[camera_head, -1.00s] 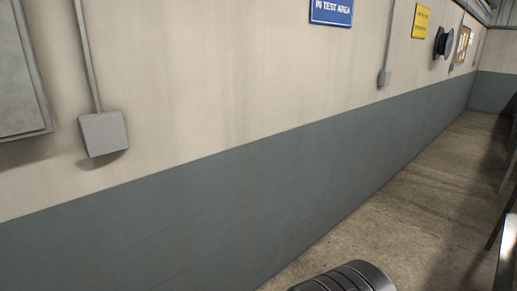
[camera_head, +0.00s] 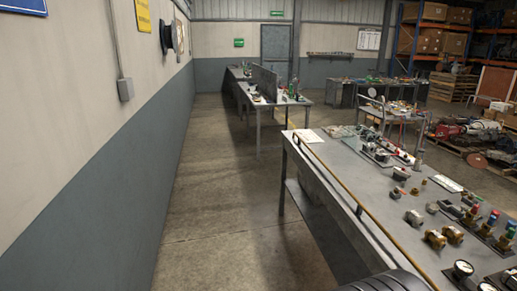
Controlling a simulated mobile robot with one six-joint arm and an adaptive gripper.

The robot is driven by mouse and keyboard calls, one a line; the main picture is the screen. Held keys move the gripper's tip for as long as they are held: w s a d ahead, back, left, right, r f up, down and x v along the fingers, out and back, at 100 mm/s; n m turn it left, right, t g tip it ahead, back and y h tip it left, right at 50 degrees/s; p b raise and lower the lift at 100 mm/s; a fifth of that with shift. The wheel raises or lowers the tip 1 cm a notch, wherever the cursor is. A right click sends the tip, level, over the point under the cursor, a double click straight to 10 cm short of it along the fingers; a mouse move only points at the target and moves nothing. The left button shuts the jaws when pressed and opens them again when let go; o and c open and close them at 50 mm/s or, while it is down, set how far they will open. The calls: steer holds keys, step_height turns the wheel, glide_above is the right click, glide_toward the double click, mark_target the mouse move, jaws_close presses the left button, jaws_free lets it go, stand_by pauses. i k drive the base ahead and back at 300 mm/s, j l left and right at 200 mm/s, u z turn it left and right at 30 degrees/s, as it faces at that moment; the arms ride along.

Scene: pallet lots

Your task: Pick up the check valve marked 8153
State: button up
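No marking 8153 can be read at this size, so I cannot tell which part is that check valve. A grey workbench (camera_head: 352,196) at the right carries several small fittings and gauges. Two brass valve-like parts (camera_head: 435,239) and (camera_head: 453,233) lie near its front. A white-and-brass part (camera_head: 413,218) lies a little behind them. Parts with red and blue caps (camera_head: 490,217) stand at the right edge. My gripper is not in view; only a dark rounded part of my own body shows at the bottom.
A brass-coloured rail (camera_head: 345,190) runs along the bench's left edge. A clear concrete aisle (camera_head: 215,215) lies between bench and left wall (camera_head: 95,190). Further benches (camera_head: 262,108), a trolley (camera_head: 390,112), pallets (camera_head: 455,87) and racking (camera_head: 432,40) stand farther back.

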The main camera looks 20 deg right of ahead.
mark_target(438, 241)
steer(key=i+z, duration=0.45)
steer(key=i+j+z, duration=0.15)
steer(key=i+z, duration=0.3)
steer(key=i+j+z, duration=0.4)
steer(key=i, duration=0.2)
steer(key=i+l+z, duration=0.1)
steer(key=z, duration=0.35)
steer(key=i+z, duration=0.25)
steer(key=z, duration=0.25)
steer(key=i+z, duration=0.2)
steer(key=z, duration=0.25)
steer(key=i+j+z, duration=0.15)
steer(key=z, duration=0.3)
